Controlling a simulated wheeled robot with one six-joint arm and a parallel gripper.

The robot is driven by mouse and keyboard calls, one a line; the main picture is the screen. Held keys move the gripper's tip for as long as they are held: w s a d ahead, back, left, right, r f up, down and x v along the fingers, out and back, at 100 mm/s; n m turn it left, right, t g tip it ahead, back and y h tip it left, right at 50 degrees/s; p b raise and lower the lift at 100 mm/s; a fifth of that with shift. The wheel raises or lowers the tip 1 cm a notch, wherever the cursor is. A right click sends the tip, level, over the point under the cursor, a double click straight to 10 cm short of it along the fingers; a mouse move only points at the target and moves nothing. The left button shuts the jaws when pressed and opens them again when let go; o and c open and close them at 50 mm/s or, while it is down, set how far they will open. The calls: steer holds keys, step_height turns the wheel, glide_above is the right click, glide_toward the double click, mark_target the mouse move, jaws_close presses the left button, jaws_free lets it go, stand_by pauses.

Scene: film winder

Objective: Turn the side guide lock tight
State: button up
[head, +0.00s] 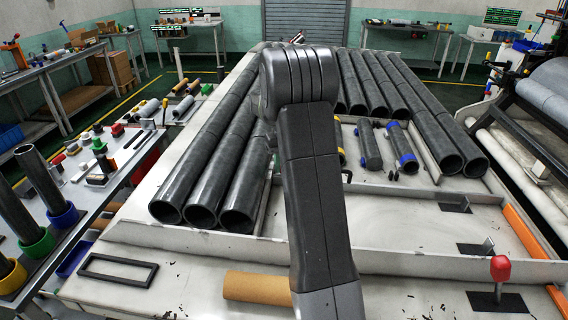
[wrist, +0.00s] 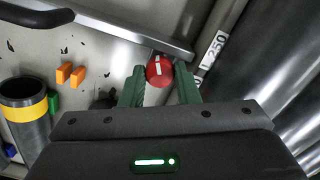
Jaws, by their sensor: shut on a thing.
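The side guide lock appears to be the round red knob (wrist: 160,70) with a white mark on top, at the middle of the wrist view. My gripper (wrist: 161,82) has its two green fingers on either side of this knob and is shut on it. The white mark runs nearly along the picture's vertical. In the head view my arm stands in front, and neither the gripper's fingers nor this knob can be made out.
A metal rail (wrist: 125,27) runs beside the knob. Two orange blocks (wrist: 71,74) and a dark tube with a yellow band (wrist: 24,112) lie left. A label marked 250 (wrist: 214,47) is on the right. In the head view, a red-topped lever (head: 500,268) stands front right.

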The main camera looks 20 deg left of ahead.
steer(key=o, duration=1)
steer(key=shift+c, duration=0.2)
